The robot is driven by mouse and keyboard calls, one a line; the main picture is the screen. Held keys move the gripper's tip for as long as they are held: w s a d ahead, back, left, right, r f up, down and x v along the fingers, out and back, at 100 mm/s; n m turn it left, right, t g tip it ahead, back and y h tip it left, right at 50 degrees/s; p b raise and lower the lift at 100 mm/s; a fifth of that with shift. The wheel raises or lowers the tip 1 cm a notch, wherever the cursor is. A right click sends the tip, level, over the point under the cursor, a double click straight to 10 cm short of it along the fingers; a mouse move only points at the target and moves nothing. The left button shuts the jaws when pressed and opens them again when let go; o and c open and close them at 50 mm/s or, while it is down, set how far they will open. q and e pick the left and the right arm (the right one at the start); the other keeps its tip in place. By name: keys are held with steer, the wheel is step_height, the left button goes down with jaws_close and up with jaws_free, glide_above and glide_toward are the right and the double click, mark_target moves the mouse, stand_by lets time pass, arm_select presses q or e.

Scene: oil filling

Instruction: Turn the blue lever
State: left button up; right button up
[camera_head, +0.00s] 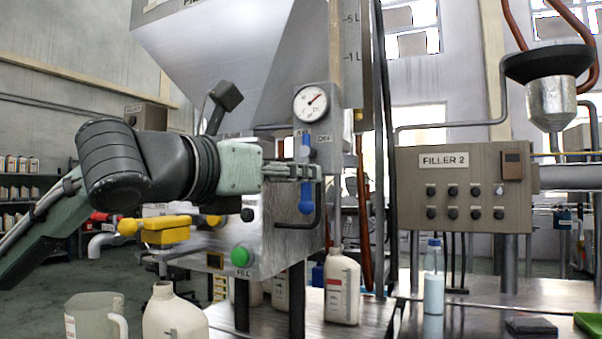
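The blue lever (306,198) hangs upright on the filler's grey panel, below the round pressure gauge (311,103). Blue shows above and below my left gripper's fingers; the middle of the lever is hidden behind them. My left gripper (306,172) reaches in from the left at lever height, with its fingertips across the lever. I see the fingers from the side, so whether they are closed on the lever or only beside it is unclear. My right gripper is not in view.
A yellow handle (165,232) and a green FILL button (241,257) sit on the filler's front, below my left arm. Bottles stand below, including a white one (342,288) under the nozzle. A FILLER 2 control box (463,188) is at right.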

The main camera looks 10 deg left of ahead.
arm_select(q)
steer(key=shift+x, duration=1)
steer(key=shift+c, duration=0.5)
jaws_close()
